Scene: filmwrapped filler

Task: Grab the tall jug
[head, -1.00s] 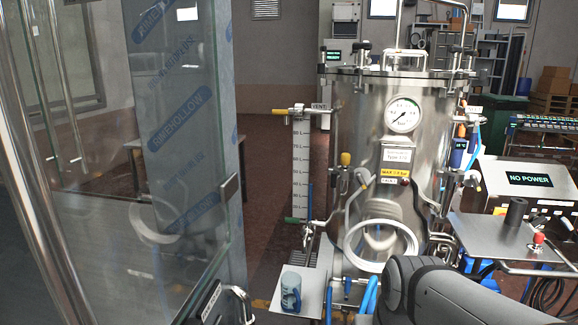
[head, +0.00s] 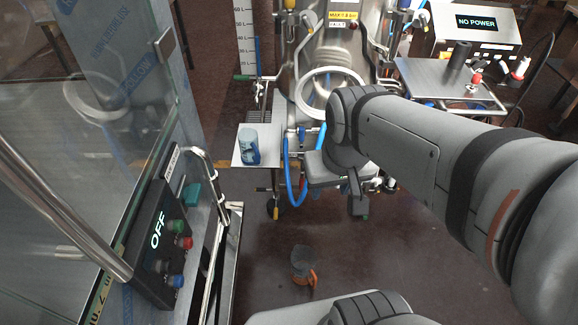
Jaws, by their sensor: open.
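A blue-grey jug (head: 248,146) with a handle stands upright on a small pale shelf (head: 270,157) left of the steel tank. A second, dark jug-like vessel (head: 303,265) with an orange handle is on the floor in front; I cannot tell which is the taller. My gripper (head: 355,195) hangs at the end of my arm, right of the shelf and apart from both vessels. It is open and empty, seen partly from behind, with its fingers small and dark.
The steel tank (head: 325,50) with blue hoses (head: 293,185) stands behind my gripper. A glass-door cabinet with an OFF control box (head: 158,245) and metal rails fills the left. A steel side table (head: 440,78) is at right. The floor between is mostly clear.

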